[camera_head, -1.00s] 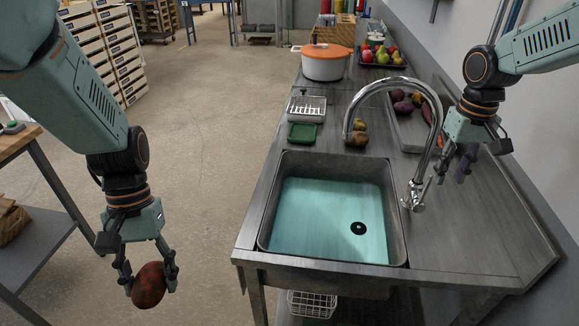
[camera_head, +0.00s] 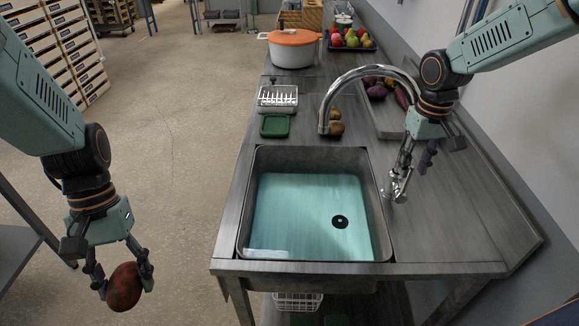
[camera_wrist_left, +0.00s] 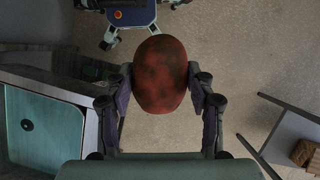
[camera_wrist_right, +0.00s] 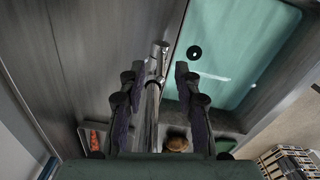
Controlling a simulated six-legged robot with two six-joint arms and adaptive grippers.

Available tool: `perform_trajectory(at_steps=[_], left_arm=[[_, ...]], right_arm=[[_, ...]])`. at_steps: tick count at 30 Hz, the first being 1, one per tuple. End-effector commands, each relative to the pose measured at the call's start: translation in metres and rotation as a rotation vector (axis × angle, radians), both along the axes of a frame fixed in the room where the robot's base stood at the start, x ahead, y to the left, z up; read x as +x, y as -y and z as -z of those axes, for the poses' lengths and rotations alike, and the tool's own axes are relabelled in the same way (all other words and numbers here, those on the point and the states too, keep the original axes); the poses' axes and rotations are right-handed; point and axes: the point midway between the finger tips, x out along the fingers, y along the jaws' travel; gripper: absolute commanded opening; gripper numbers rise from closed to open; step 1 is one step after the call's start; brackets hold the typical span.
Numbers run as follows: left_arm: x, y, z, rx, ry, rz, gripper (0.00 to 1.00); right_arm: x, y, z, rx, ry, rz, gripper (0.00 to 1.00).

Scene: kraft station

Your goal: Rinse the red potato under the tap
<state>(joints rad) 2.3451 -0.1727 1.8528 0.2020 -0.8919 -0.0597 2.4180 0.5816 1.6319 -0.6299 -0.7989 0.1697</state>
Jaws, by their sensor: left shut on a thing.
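The red potato (camera_head: 124,287) is a dark red, mottled oval in my left gripper (camera_head: 122,280), which is shut on it. They are out over the floor, left of the sink. In the left wrist view the potato (camera_wrist_left: 160,74) sits between the two fingers.
A white pot with an orange lid (camera_head: 293,48) and a fruit tray (camera_head: 350,46) are further back. The counter right of the sink (camera_head: 450,225) is clear.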

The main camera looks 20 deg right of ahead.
Motion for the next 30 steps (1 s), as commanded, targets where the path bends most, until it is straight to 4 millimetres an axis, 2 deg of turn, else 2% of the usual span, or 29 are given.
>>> perform_trajectory(at_steps=[1, 6, 12, 24, 30], left_arm=[[0.000, 0.000, 0.000, 0.000, 0.000, 0.000, 0.19], [0.001, -0.001, 0.002, 0.000, 0.000, 0.000, 0.19], [0.003, -0.001, 0.003, 0.000, 0.000, 0.000, 0.19], [0.004, -0.001, 0.003, 0.000, 0.001, 0.000, 0.19], [0.004, -0.001, 0.003, 0.000, 0.000, 0.000, 0.19]], right_arm=[[-0.001, 0.000, 0.011, 0.000, -0.005, 0.000, 0.33], [0.000, 0.000, 0.041, -0.001, -0.004, 0.001, 0.33], [0.003, 0.000, 0.064, -0.001, -0.001, -0.001, 0.33], [0.004, 0.000, 0.070, -0.001, 0.001, 0.000, 0.33], [0.004, 0.001, 0.070, -0.001, 0.001, 0.000, 0.17]])
